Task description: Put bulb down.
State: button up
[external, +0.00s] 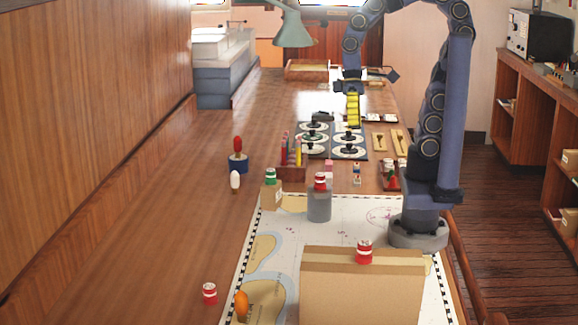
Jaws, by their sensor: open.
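The red bulb-shaped thing (237,145) stands upright on a dark blue round base on the left half of the table. A white bulb-shaped thing (235,181) stands just in front of it. An orange bulb-shaped thing (241,305) is at the chart's front left edge. My gripper (353,123) points down over the back of the dark panel of round dials, with yellow ribbed fingers. It is open, and I see no bulb between the fingers. It is well to the right of the red and white bulbs and far behind the orange one.
A large cardboard box (361,290) stands on the chart (377,210), with a red-and-white can (364,251) on top. A grey cylinder (319,205) and a small box (271,196) carry more cans. The dial panel (333,139) lies behind. The left table strip is mostly clear.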

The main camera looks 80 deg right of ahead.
jog(key=s+d+f+n+g+h, duration=0.1)
jog(key=s+d+h, duration=0.3)
jog(key=s+d, duration=0.3)
jog(key=shift+d+f, duration=0.4)
jog(key=shift+d, duration=0.1)
dwell(0.4)
